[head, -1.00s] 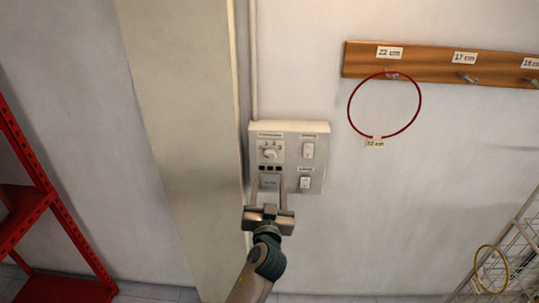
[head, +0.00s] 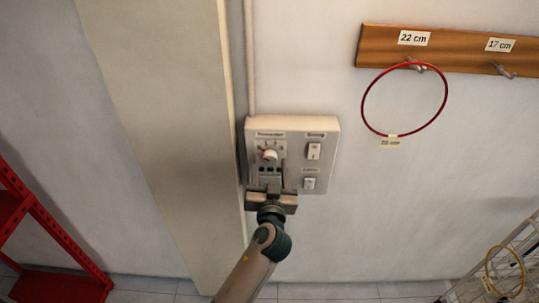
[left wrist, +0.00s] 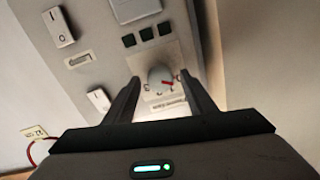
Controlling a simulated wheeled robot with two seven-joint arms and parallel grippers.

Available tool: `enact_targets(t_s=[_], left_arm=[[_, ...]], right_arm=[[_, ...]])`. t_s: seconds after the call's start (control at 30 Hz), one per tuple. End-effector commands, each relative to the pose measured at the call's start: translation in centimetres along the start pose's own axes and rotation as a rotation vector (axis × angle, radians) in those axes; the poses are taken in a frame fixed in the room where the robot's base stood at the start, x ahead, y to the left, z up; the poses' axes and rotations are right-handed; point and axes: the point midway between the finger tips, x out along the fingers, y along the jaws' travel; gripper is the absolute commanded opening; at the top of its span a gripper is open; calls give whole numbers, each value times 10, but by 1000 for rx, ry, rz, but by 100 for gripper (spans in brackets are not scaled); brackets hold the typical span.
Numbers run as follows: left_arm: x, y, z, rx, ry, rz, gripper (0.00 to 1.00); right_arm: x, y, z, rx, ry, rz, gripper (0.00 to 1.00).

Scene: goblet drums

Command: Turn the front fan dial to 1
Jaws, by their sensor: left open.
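The dial (head: 269,155) is a round pale knob with a red mark, at the upper left of a light wall panel (head: 325,128). In the left wrist view the dial (left wrist: 160,77) shows between my finger tips, with its red mark to the right; its numbers are too small to read. My left gripper (head: 270,166) is open in front of the panel, its fingers pointing toward the dial, one on either side of it. I cannot tell whether they touch it. My right gripper is not in view.
Two white rocker switches, an upper one (head: 314,151) and a lower one (head: 309,183), sit on the panel's right half. A beige pillar (head: 165,120) stands close on the left. A red hoop (head: 444,99) hangs from a wooden rail (head: 450,48) at right.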

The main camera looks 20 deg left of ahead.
Motion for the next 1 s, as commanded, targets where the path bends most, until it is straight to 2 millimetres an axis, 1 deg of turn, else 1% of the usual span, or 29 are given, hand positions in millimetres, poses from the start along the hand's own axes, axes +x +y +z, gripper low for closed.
enact_targets(t_s=[0.23, 0.43, 0.47, 0.5, 0.57, 0.6, 0.63, 1.0], left_arm=[[-2, 0, 0, 0, 0, -1, 51], [-2, 0, 0, 0, 0, -1, 51], [-2, 0, 0, 0, 0, -1, 48], [-2, 0, 0, 0, 0, -1, 39], [-2, 0, 0, 0, 0, -1, 24], [-2, 0, 0, 0, 0, -1, 15], [-2, 1, 0, 0, 0, -1, 9], [-2, 1, 0, 33, 1, -1, 10]], right_arm=[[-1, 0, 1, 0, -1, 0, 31], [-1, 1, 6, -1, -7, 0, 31], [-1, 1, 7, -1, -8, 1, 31], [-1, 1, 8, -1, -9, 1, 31], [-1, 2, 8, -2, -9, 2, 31], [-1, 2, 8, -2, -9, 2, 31], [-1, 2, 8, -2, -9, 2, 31], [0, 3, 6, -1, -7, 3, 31]])
